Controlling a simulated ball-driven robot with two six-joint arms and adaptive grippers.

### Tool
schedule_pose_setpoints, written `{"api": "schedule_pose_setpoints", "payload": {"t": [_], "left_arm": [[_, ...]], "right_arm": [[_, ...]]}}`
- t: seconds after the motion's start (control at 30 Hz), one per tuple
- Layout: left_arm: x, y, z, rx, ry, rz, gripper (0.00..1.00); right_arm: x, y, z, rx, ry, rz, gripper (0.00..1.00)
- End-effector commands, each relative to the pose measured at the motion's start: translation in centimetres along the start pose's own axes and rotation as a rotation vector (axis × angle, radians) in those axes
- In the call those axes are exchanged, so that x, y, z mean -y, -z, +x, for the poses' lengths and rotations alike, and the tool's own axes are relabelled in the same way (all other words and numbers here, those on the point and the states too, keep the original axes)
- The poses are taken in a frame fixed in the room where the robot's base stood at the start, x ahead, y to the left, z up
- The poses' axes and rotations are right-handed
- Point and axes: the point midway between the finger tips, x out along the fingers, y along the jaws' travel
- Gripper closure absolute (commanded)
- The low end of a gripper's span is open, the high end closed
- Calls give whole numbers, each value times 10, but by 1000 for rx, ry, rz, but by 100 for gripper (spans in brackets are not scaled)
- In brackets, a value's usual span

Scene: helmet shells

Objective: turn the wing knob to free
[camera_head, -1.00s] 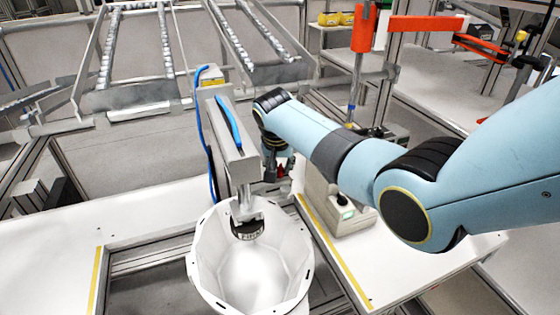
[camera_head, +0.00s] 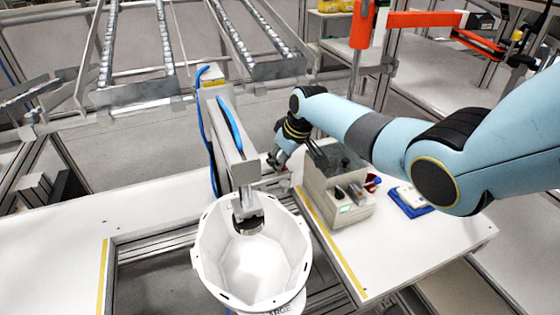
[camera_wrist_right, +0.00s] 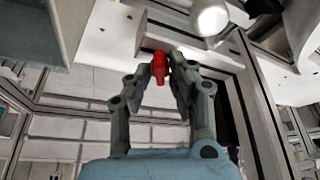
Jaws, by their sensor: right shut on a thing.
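The wing knob (camera_wrist_right: 158,68) is small and red. In the right wrist view it sits between the fingertips of my right gripper (camera_wrist_right: 163,80), which is shut on it. In the head view my right gripper (camera_head: 277,160) is beside the right side of the grey fixture post (camera_head: 237,165), and the knob is hidden there. The white helmet shell (camera_head: 292,240) hangs open side up under the fixture's clamp head (camera_head: 247,212). My left gripper is not in view.
A beige box with slots (camera_head: 345,205) stands on the white table right of the fixture, near my right forearm. A blue tray (camera_head: 409,203) lies further right. A blue hose (camera_head: 203,130) runs along the post's left.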

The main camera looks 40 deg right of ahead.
Motion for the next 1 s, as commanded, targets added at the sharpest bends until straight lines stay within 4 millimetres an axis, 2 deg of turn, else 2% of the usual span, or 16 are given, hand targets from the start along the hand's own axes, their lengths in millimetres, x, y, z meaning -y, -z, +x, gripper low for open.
{"api": "schedule_pose_setpoints", "payload": {"t": [0.37,1.0], "left_arm": [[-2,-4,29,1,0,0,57],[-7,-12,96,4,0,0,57]], "right_arm": [[-3,0,3,0,134,-329,100],[-4,0,4,1,353,-859,100]]}}
